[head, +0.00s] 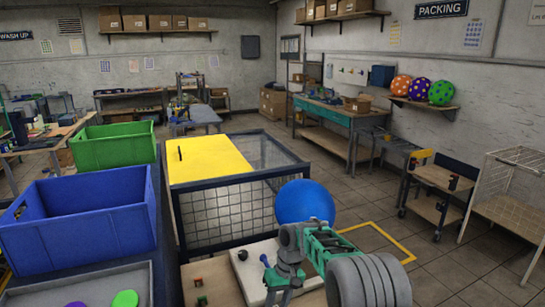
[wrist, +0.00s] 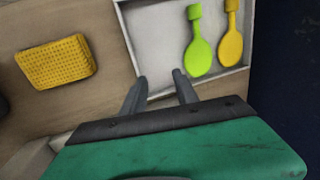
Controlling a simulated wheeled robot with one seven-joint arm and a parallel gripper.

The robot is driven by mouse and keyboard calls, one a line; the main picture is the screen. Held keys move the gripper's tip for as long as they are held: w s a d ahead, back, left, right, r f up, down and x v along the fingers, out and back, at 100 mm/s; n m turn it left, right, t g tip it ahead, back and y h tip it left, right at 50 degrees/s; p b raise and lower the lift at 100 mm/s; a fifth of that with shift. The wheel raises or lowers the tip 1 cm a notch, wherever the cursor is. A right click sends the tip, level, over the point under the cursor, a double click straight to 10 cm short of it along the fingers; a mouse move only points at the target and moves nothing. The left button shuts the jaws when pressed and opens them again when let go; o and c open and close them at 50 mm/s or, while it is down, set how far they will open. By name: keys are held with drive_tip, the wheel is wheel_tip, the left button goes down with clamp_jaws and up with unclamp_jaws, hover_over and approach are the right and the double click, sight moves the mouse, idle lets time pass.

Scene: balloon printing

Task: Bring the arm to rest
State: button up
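My gripper (wrist: 160,80) shows in the wrist view with its two grey fingers apart and nothing between them. It hangs over the near edge of a pale tray (wrist: 150,35). In the tray lie a flat green balloon (wrist: 200,48) and a flat yellow balloon (wrist: 231,38), both to the right of the fingers and apart from them. In the head view my arm reaches in from the lower right and bends downward; the fingertips are not clearly visible there.
A round blue balloon (head: 304,202) stands just behind my arm. A yellow sponge (wrist: 56,61) lies left of the tray. A cage with a yellow top panel (head: 205,160), a blue crate (head: 80,220) and a green crate (head: 113,145) stand left.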

drive_tip(key=shift+m+h, duration=0.4)
drive_tip(key=shift+m, duration=0.2)
drive_tip(key=s+d, duration=0.1)
drive_tip(key=s, duration=0.1)
drive_tip(key=s+d, duration=0.1)
drive_tip(key=s, duration=0.2)
drive_tip(key=s+d+f, duration=0.1)
drive_tip(key=s+d, duration=0.1)
drive_tip(key=s, duration=0.1)
drive_tip(key=shift+s+d+f, duration=0.1)
drive_tip(key=s+d+r+m+t+h, duration=0.1)
drive_tip(key=s+d+r, duration=0.4)
drive_tip(key=s, duration=0.3)
drive_tip(key=s+d+r+m+t+h, duration=0.15)
drive_tip(key=s+d+r, duration=0.25)
drive_tip(key=s, duration=0.5)
wheel_tip(320, 180, up, 10)
drive_tip(key=w+d+t, duration=0.1)
drive_tip(key=t, duration=0.2)
drive_tip(key=shift+w+f+m+t+y, duration=0.15)
drive_tip(key=shift+w+m+t+y, duration=0.2)
drive_tip(key=shift+y, duration=0.1)
drive_tip(key=shift+d, duration=0.1)
